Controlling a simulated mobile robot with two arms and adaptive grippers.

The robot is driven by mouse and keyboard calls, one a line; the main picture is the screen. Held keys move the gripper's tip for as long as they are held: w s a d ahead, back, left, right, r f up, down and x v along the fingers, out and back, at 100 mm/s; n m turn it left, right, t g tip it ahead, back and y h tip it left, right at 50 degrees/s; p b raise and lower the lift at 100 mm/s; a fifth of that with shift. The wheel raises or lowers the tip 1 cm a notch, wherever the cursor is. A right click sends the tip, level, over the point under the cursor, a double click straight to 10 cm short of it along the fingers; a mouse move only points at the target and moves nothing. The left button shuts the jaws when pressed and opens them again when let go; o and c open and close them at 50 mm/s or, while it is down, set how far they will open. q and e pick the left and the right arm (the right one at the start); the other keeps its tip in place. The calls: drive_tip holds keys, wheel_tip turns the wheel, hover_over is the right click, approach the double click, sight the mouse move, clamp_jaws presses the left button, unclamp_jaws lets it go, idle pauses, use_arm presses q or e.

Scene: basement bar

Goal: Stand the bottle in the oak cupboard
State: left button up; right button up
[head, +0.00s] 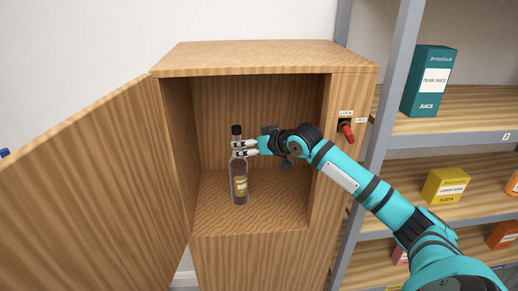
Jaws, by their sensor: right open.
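The bottle (239,184), dark with a black cap and a tan label, stands upright on the floor of the oak cupboard (262,57). The cupboard's door (88,190) is swung wide open to the left. My right gripper (242,148) reaches in from the right, its fingers at the bottle's neck and shoulder. Its jaws are open; whether a finger still touches the glass I cannot tell. My left gripper is not in view.
A red-handled lock lever (348,132) sits on the cupboard's right front post. A grey-framed shelf rack (450,140) stands close on the right, holding a teal juice carton (428,82) and a yellow soda box (446,187). The cupboard floor around the bottle is clear.

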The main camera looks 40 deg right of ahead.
drive_tip(key=shift+b+v, duration=0.65)
drive_tip(key=shift+v, duration=2.3)
drive_tip(key=shift+a, duration=0.1)
